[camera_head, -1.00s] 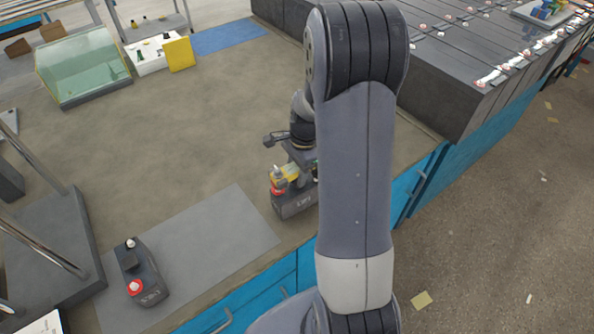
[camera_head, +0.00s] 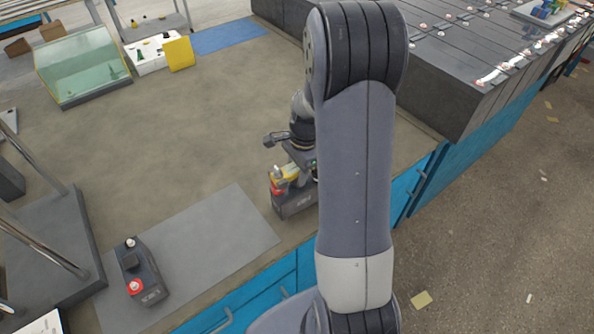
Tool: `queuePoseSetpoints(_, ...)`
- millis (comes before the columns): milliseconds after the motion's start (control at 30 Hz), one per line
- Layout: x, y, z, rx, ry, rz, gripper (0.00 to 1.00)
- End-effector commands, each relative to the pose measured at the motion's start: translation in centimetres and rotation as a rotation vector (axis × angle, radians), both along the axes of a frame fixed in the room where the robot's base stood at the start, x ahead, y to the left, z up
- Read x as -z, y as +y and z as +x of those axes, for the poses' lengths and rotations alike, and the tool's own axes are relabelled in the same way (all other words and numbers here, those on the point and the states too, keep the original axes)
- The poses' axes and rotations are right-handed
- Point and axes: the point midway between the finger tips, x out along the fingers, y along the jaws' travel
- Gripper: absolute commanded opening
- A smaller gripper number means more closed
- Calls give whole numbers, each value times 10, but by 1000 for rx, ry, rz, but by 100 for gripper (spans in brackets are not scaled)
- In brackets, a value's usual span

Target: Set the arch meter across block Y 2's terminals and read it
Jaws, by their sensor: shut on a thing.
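My gripper (camera_head: 297,160) is low over a dark block (camera_head: 291,203) at the table's front edge, right of the grey mat. It appears shut on a small yellow piece (camera_head: 291,173), which looks like the arch meter, beside the block's red terminal (camera_head: 278,187). My arm hides the block's right part, and I cannot tell whether the meter touches both terminals or what it reads. A second dark block (camera_head: 148,278) with one white and one red terminal lies on the grey mat. The lettering on both blocks is too small to read surely.
The grey mat (camera_head: 215,232) is otherwise bare. A glass-sided case (camera_head: 85,70), a white box (camera_head: 148,58) with a yellow panel (camera_head: 179,53) and a blue mat (camera_head: 225,36) stand further back. A dark battery bank (camera_head: 440,90) is at right. The middle of the table is clear.

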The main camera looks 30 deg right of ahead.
Motion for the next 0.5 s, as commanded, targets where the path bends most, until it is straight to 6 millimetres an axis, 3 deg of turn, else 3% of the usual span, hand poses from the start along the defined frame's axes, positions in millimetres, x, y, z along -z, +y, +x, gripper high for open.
queuePoseSetpoints(500,14,0,0,0,-1,0,0)
